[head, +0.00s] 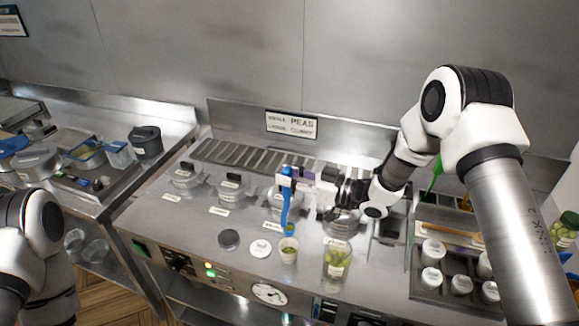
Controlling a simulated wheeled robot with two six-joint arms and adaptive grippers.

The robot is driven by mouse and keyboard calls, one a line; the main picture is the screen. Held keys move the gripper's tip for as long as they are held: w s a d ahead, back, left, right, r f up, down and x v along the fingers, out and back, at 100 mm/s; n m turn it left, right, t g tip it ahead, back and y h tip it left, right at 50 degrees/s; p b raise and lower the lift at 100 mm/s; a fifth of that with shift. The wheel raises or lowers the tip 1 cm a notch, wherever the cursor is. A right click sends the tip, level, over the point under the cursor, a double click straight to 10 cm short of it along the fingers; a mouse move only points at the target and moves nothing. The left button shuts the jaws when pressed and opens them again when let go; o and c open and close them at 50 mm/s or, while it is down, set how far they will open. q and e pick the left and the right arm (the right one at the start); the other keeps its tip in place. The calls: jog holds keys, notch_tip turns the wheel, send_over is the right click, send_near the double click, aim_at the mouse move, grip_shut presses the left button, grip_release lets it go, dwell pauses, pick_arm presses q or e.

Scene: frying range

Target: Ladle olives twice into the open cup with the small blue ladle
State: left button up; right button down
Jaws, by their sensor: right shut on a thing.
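My right gripper (304,178) is shut on the small blue ladle (286,208) near the top of its handle. The ladle hangs down, with its bowl low, just above or at the mouth of the open cup (289,253). I cannot tell whether the bowl touches the cup. The cup is clear and stands on the steel counter, with something greenish inside. A glass jar of green olives (337,262) stands to the right of the cup, with a label on its front. Of my left arm only links show at the left edge; its gripper is out of view.
Several lidded pots sit in the counter (190,225), with labels in front. A dark round lid (228,239) and a white lid (260,248) lie left of the cup. A rack of white-capped jars (432,280) is at the right. Gauge and knobs line the front.

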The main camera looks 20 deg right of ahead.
jog(key=shift+s+a+f, duration=0.1)
jog(key=shift+s+f, duration=0.15)
jog(key=shift+f, duration=0.4)
jog(key=s+a+f+n+y+b, duration=0.1)
jog(key=s+a+f+n+b, duration=0.2)
jog(key=s+n+b, duration=0.25)
jog(key=s+a+f+n+y+b, duration=0.1)
jog(key=s+a+f+n+b, duration=0.1)
jog(key=s+n+b, duration=0.3)
jog(key=s+a+f+n+g+y+b, duration=0.1)
jog(key=s+f+n+b, duration=0.2)
jog(key=b, duration=0.7)
jog(key=s+a+f+n+g+y+b, duration=0.1)
jog(key=s+f+n+b, duration=0.3)
jog(key=b, duration=0.7)
notch_tip(320, 180, down, 4)
jog(key=shift+a+f+n, duration=0.25)
jog(key=shift+a+n, duration=0.15)
jog(key=shift+n, duration=0.65)
